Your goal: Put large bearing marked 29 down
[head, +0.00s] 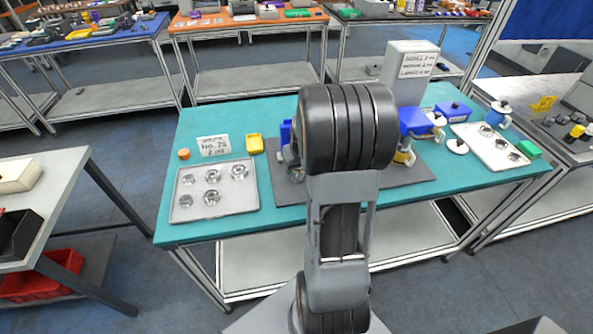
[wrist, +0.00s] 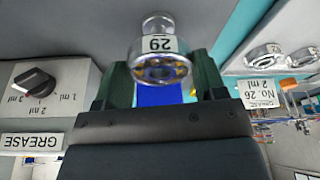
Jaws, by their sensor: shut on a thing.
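The large bearing marked 29 (wrist: 158,68) shows in the wrist view as a shiny metal ring with a white label. My gripper (wrist: 160,85) is shut on it, with a dark green finger on each side. In the head view my arm hides the gripper and this bearing. A metal tray (head: 230,210) with several bearings (head: 211,197) lies at the left of the teal table (head: 300,218). Another tray (head: 475,138) with several bearings lies at the right.
A sign reading No. 26, 2 ml (head: 214,145) stands behind the left tray, near a yellow box (head: 254,144) and an orange knob (head: 183,154). A grey mat (head: 412,174) lies mid-table. The grease dial (wrist: 35,80) shows at left in the wrist view. Blue boxes (head: 415,120) stand right of my arm.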

